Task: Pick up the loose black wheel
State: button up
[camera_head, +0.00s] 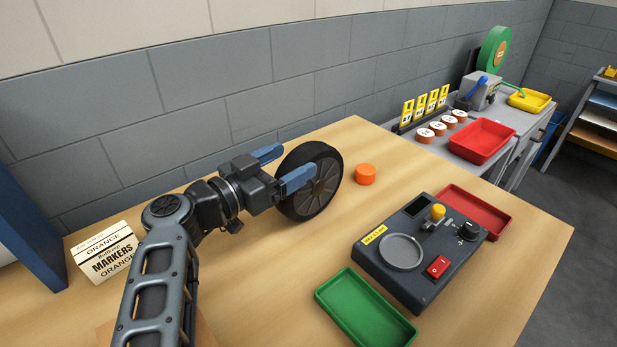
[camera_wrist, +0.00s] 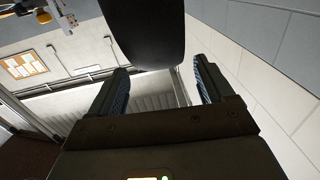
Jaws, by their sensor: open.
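The loose black wheel (camera_head: 325,196) stands upright on its tread on the wooden table, its spoked side toward the camera. My gripper (camera_head: 297,167) is open at the wheel's left upper edge, its two blue fingers apart.
An orange cylinder (camera_head: 365,174) stands right of the wheel. A dark control box (camera_head: 425,282), a green tray (camera_head: 323,293) and a red tray (camera_head: 507,222) are farther right and in front. A markers box (camera_head: 104,254) is at the left. The grey wall (camera_head: 180,110) runs behind the table.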

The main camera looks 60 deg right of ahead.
jog(key=shift+s+d+f+p, duration=0.15)
jog(key=shift+d+p, duration=0.2)
jog(key=shift+d, duration=0.8)
jog(key=shift+s+d+f+p, duration=0.1)
jog(key=shift+d+p, duration=0.25)
jog(key=shift+d, duration=0.75)
jog(key=shift+r, duration=0.1)
grip_shut()
